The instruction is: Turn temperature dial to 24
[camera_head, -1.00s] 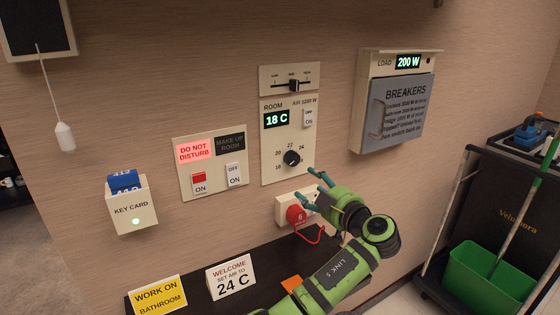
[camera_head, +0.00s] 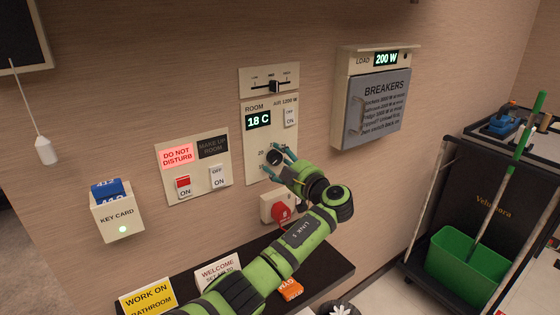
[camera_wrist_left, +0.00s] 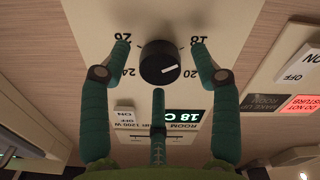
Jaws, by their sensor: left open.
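The black round temperature dial (camera_wrist_left: 159,63) is on the wall panel, between my open fingers in the wrist view. That view shows the panel upside down, and the dial's white mark points to the right. The numbers 24 and 26 are left of it. In the head view the dial (camera_head: 276,157) is partly hidden by my left gripper (camera_head: 277,166). Its fingers are open around the dial, and I cannot tell whether they touch it. The room display (camera_head: 259,121) reads 18 C. My right gripper is not in view.
A slider panel (camera_head: 269,80) is above the dial panel, and a breaker box (camera_head: 371,105) is to the right. A red plug (camera_head: 281,212) sits in a socket below. A switch panel (camera_head: 195,168) and key card holder (camera_head: 117,217) are left. A dark shelf (camera_head: 326,272) runs below.

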